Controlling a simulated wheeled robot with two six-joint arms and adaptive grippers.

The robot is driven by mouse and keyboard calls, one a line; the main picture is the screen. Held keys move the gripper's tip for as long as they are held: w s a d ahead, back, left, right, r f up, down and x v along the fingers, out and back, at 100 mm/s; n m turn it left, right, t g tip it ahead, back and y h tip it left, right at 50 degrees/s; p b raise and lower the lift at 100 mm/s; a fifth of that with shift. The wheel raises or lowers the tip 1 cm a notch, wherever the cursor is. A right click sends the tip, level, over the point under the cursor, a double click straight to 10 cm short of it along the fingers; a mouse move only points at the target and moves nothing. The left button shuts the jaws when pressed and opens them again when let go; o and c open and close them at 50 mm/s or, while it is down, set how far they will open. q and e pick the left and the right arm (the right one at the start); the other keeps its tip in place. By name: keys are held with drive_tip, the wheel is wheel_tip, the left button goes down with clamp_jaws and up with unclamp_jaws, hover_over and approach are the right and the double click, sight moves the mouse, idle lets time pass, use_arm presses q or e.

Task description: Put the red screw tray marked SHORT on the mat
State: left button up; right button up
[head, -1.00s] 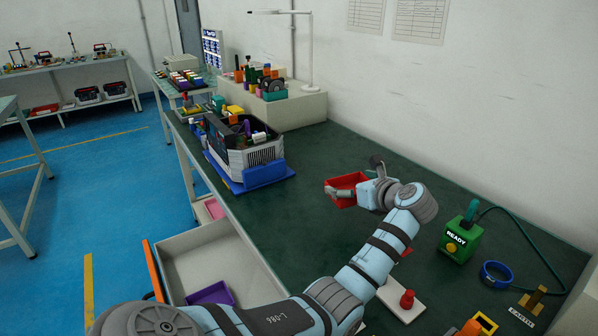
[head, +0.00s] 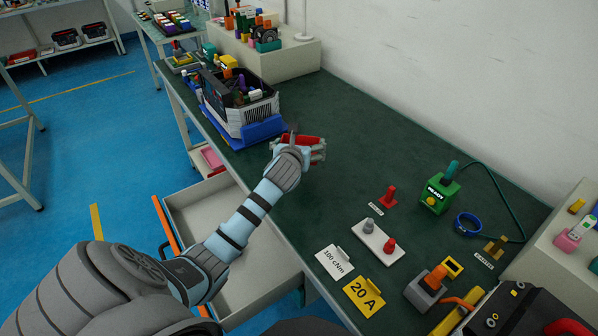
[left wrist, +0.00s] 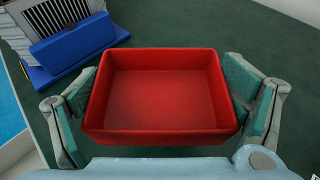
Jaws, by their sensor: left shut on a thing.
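The red screw tray (head: 302,139) is in my left gripper (head: 303,151), over the dark green bench top (head: 345,120). In the left wrist view the tray (left wrist: 160,98) looks empty, and the finger pads of my left gripper (left wrist: 157,108) press on its left and right sides. No SHORT marking is readable on it. I cannot tell whether the tray touches the bench top. I cannot make out a separate mat for certain. My right gripper is not in view.
A grey crate of parts on a blue base (head: 258,130) stands just left of and beyond the tray. An open drawer (head: 205,215) is below the front edge. A green READY box (head: 438,195), blue ring (head: 467,224) and white plate (head: 374,238) lie to the right.

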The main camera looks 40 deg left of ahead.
use_arm(q)
wheel_tip(320, 180, down, 8)
drive_tip(key=b, duration=0.2)
drive_tip(key=shift+f+b, duration=0.25)
drive_tip(key=shift+b, duration=0.05)
drive_tip(key=shift+r, duration=0.1)
drive_tip(key=o, duration=1)
drive_tip(key=shift+s+d+r, duration=0.1)
drive_tip(key=shift+s+r, duration=0.05)
drive_tip(key=shift+s, duration=0.1)
drive_tip(key=p+v, duration=0.4)
drive_tip(key=v, duration=0.7)
drive_tip(key=shift+s+d, duration=0.2)
drive_tip(key=shift+s, duration=0.05)
